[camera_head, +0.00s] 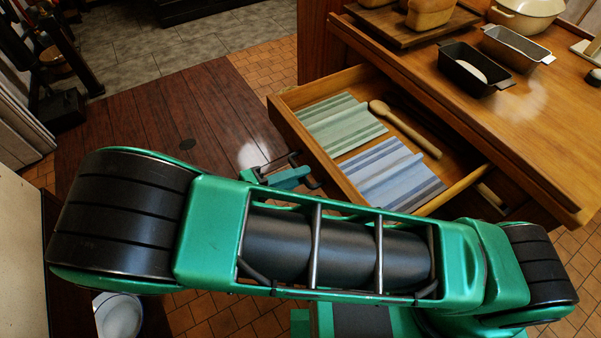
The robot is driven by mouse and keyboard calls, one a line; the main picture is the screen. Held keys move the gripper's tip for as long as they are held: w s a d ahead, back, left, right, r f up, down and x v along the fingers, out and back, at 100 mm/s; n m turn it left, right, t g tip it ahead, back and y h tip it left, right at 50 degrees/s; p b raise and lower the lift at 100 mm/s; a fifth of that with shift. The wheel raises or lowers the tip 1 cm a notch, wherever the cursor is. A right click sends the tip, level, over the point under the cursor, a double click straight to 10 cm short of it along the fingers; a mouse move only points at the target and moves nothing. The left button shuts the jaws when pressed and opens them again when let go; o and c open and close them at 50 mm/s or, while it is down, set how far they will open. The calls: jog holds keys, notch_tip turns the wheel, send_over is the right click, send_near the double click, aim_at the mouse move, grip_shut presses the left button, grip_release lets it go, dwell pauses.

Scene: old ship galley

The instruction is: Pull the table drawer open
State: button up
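The table drawer (322,172) stands well out from the wooden table (545,140), its inside in plain view. Its front panel faces the lower left, with a dark handle (276,161) on its outer face. Green parts of my gripper (288,177) show at the handle, just outside the front panel. My large green and black arm crosses the foreground and hides the rest of the gripper and the drawer's near corner. I cannot tell whether the fingers are shut on the handle.
In the drawer lie a green striped cloth (340,124), a blue striped cloth (392,178) and a wooden spoon (405,130). Loaf tins (475,70), a bread board (385,30) and a cream pot (525,14) stand on the table. Open floor lies left of the drawer. A white bowl (118,315) shows lower left.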

jog(key=v, duration=0.9)
jog(key=shift+s+a, duration=0.1)
jog(key=shift+a, duration=0.05)
